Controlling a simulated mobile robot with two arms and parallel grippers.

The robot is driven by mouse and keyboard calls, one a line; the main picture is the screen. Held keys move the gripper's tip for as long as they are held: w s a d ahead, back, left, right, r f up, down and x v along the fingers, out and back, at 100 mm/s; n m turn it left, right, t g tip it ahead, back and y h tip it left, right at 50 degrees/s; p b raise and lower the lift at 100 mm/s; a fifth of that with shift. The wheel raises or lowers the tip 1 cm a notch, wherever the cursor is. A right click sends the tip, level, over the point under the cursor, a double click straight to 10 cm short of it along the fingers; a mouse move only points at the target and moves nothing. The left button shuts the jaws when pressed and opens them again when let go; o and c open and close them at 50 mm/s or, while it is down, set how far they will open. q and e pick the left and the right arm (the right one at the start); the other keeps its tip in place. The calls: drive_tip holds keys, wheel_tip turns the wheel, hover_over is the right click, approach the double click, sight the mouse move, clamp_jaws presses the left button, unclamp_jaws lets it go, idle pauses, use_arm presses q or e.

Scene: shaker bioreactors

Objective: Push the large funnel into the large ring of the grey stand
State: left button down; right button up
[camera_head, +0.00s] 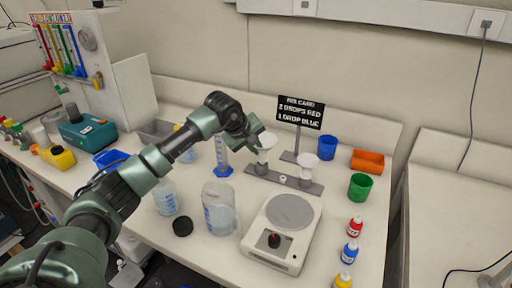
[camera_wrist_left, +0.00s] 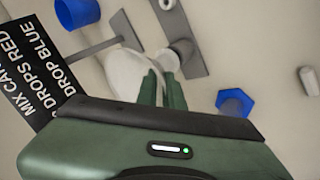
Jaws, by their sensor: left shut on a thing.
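A white funnel (camera_head: 267,141) is at my left gripper (camera_head: 257,134), above the left end of the grey stand (camera_head: 296,183). My left gripper is shut on this funnel; its fingers (camera_wrist_left: 162,88) hide part of it. In the left wrist view the funnel's wide white cone (camera_wrist_left: 124,76) shows beside the fingers, and the stand (camera_wrist_left: 196,57) lies just beyond. A grey ring or socket below the funnel is partly hidden, so I cannot tell how deep the funnel sits. My right gripper is not in view.
A black sign (camera_head: 301,112) stands behind the grey stand. A blue-based cylinder (camera_head: 223,158) is left of it. A balance (camera_head: 284,230), a beaker (camera_head: 218,208) and dropper bottles (camera_head: 351,253) are in front. Blue (camera_head: 327,147) and green (camera_head: 360,186) cups stand right.

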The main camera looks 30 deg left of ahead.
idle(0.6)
use_arm(q)
drive_tip(key=shift+f+b, duration=0.7)
drive_tip(key=shift+f, duration=0.1)
idle(0.7)
drive_tip(key=c, duration=1.5)
unclamp_jaws()
drive_tip(key=shift+o, duration=0.2)
drive_tip(key=b+v, duration=0.1)
drive_tip(key=v, duration=0.6)
drive_tip(key=shift+s+r+b, duration=0.2)
drive_tip(key=shift+r+b, duration=0.1)
drive_tip(key=shift+r, duration=0.1)
